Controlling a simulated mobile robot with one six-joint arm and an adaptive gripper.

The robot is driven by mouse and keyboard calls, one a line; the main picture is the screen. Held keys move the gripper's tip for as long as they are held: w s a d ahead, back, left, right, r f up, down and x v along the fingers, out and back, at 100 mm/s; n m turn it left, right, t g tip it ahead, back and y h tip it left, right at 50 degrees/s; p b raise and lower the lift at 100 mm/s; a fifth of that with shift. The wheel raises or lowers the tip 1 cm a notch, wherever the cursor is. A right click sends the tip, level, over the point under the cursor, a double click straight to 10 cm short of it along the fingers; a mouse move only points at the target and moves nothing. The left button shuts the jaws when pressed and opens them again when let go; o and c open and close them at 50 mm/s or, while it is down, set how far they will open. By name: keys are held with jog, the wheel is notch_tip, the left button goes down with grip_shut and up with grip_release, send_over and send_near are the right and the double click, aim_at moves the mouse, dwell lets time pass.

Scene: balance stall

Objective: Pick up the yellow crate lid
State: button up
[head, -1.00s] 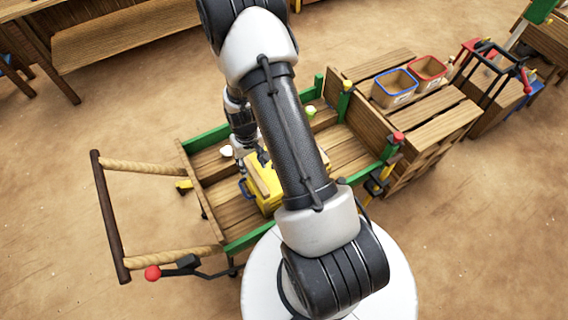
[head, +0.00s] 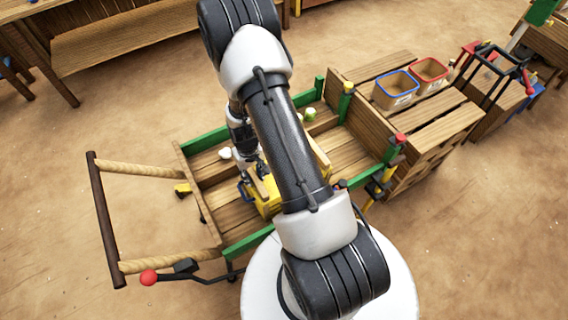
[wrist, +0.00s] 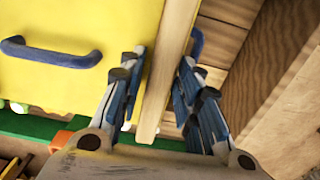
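The yellow crate (head: 268,208) stands in the cart bed, partly hidden behind my arm in the head view. In the wrist view its yellow face (wrist: 75,80) with a blue handle (wrist: 50,52) fills the upper left. A pale wooden strip (wrist: 165,75) runs along its edge and also shows on top of the crate in the head view (head: 259,187). I cannot tell a separate lid apart clearly. My gripper (wrist: 163,58) is open, with one finger on each side of the strip. Whether the fingers touch it is unclear.
The cart bed has green rails (head: 248,243) close around the crate. A white item (head: 225,153) and a green item (head: 310,114) lie in the bed. A blue-rimmed bin (head: 396,89) and a red-rimmed bin (head: 429,74) stand on slatted wood at right.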

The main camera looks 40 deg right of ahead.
grip_shut()
jog(key=shift+r, duration=0.1)
dwell(0.3)
